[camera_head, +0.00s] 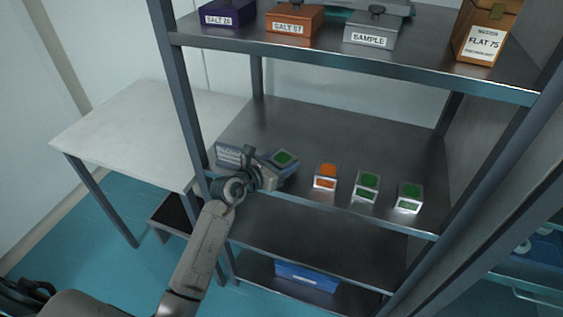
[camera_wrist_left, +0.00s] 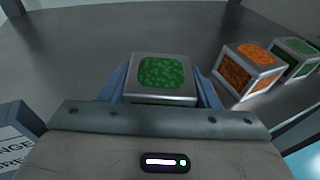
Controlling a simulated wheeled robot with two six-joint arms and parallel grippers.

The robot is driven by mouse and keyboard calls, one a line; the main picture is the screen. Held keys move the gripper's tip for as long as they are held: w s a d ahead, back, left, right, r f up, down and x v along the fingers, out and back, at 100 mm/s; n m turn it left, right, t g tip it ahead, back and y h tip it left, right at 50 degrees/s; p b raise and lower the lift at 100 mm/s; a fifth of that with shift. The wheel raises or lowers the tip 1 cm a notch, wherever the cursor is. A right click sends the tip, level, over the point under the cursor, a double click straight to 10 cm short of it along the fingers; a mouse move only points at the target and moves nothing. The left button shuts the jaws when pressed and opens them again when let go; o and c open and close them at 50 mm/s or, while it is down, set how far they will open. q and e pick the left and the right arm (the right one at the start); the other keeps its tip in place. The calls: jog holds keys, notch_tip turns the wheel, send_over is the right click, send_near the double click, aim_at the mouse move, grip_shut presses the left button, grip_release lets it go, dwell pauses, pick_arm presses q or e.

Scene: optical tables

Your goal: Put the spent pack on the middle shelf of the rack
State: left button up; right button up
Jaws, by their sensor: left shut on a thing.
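My left gripper (camera_head: 279,165) reaches over the left part of the middle shelf (camera_head: 335,130) of the rack. It is shut on a silver pack with a green top (camera_head: 284,157). In the left wrist view this pack (camera_wrist_left: 161,77) sits between the two blue-grey fingers, green face toward the camera. Whether its underside touches the shelf I cannot tell. To its right stand an orange-topped pack (camera_head: 326,176) and two more green-topped packs (camera_head: 367,185) (camera_head: 409,196), in a row along the front of the shelf. No word on the packs shows which is spent. My right gripper is not in view.
A labelled block (camera_head: 232,154) stands left of my gripper, close to the rack's front left post (camera_head: 186,110). The upper shelf (camera_head: 340,61) holds labelled boxes. The back of the middle shelf is clear. A white table (camera_head: 130,125) stands at left; a blue bin (camera_head: 305,275) lies low.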

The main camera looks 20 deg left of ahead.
pick_arm(q)
jog(key=o, duration=1.1)
jog(key=shift+c, duration=0.2)
jog(key=b+v, duration=0.1)
jog(key=v, duration=1.1)
jog(key=shift+r, duration=0.15)
